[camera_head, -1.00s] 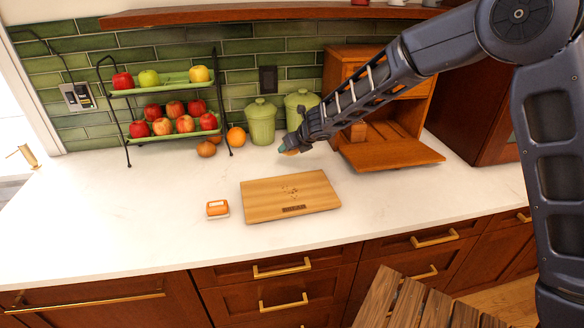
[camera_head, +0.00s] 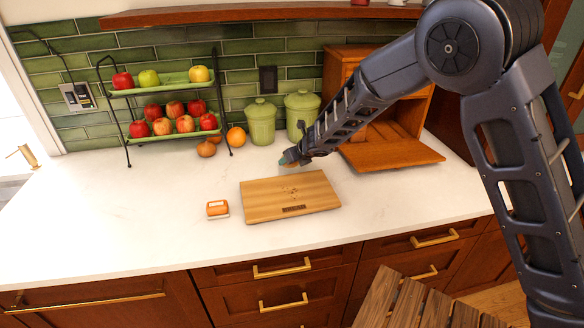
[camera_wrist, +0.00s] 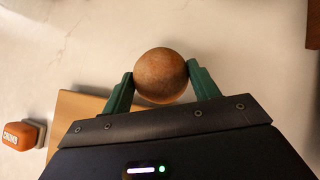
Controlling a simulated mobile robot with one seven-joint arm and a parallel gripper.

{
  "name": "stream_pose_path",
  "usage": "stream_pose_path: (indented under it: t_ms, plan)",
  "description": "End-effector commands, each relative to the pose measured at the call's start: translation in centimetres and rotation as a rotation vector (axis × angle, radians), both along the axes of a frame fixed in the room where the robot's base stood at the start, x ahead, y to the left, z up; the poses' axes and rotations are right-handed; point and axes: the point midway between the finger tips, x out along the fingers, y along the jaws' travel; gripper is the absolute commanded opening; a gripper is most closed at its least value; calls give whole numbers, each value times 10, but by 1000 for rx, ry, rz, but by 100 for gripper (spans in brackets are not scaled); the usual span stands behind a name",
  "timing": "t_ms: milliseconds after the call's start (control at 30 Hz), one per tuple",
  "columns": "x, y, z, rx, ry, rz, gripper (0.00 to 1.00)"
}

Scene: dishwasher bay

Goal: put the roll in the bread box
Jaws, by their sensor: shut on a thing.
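In the wrist view a round brown roll (camera_wrist: 160,75) sits between the two green fingers of my gripper (camera_wrist: 160,82), which is shut on it. In the head view my gripper (camera_head: 286,161) is above the counter, just behind the cutting board; the roll is mostly hidden there. The wooden bread box (camera_head: 350,62) stands at the back right of the counter. Its front door (camera_head: 392,154) is folded down flat, so the lower compartment is open. My arm covers part of the box. My gripper is to the left of the lowered door.
Green canisters (camera_head: 261,122), an orange (camera_head: 236,137) and a two-tier fruit rack (camera_head: 165,136) stand behind. The left counter is clear.

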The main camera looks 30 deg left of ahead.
Motion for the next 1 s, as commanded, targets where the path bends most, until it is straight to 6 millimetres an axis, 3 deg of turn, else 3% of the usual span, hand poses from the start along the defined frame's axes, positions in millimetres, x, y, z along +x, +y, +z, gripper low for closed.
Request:
stream_pose_path:
  t_ms: [333,767,800,867,1000]
  plan:
    - [0,0,-35,-1,0,-1,35]
    - [0,0,-40,-1,-1,0,35]
    - [0,0,-40,0,-2,0,68]
    - [0,0,-40,0,-2,0,80]
    - [0,0,-39,0,-2,0,82]
